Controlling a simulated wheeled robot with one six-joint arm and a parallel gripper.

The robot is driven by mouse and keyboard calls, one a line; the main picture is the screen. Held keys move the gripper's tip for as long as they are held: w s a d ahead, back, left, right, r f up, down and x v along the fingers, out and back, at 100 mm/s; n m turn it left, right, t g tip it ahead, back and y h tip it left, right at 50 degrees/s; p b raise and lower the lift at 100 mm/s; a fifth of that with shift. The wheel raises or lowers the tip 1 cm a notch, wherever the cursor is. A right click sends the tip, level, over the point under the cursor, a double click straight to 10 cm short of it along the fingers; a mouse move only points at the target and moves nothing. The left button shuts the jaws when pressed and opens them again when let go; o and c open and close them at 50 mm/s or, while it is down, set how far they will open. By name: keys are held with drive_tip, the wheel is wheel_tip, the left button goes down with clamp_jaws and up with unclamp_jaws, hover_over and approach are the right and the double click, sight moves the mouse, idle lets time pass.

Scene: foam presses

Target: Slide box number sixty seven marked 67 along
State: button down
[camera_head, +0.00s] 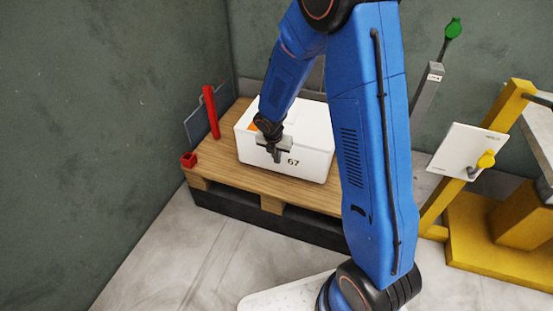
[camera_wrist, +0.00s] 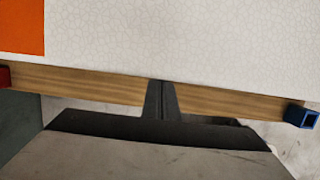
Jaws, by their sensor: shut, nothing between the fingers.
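The white box marked 67 (camera_head: 312,164) stands on a wooden-topped pallet (camera_head: 236,184), with its number on the front face. An orange patch (camera_head: 252,127) lies on its top, partly behind my wrist. My gripper (camera_head: 276,157) is shut and empty, pointing down at the box's front side, left of the number. In the wrist view the fingers (camera_wrist: 161,100) are together over the wood strip, beside the edge of the white box top (camera_wrist: 180,40). I cannot tell whether they touch the box. My arm hides part of the box and the pallet's right side.
A red upright post (camera_head: 211,112) and a small red bracket (camera_head: 188,159) are on the pallet's left side. A blue square bracket (camera_wrist: 302,117) is at right in the wrist view. Walls stand behind and left. A yellow frame (camera_head: 480,165) with a white panel stands right.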

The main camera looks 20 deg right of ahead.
drive_tip(key=w+d, duration=0.4)
drive_tip(key=w, duration=0.2)
drive_tip(key=w+d, duration=0.5)
drive_tip(key=w, duration=0.1)
drive_tip(key=w+d, duration=0.4)
drive_tip(key=w, duration=0.2)
drive_tip(key=shift+w+d, duration=0.15)
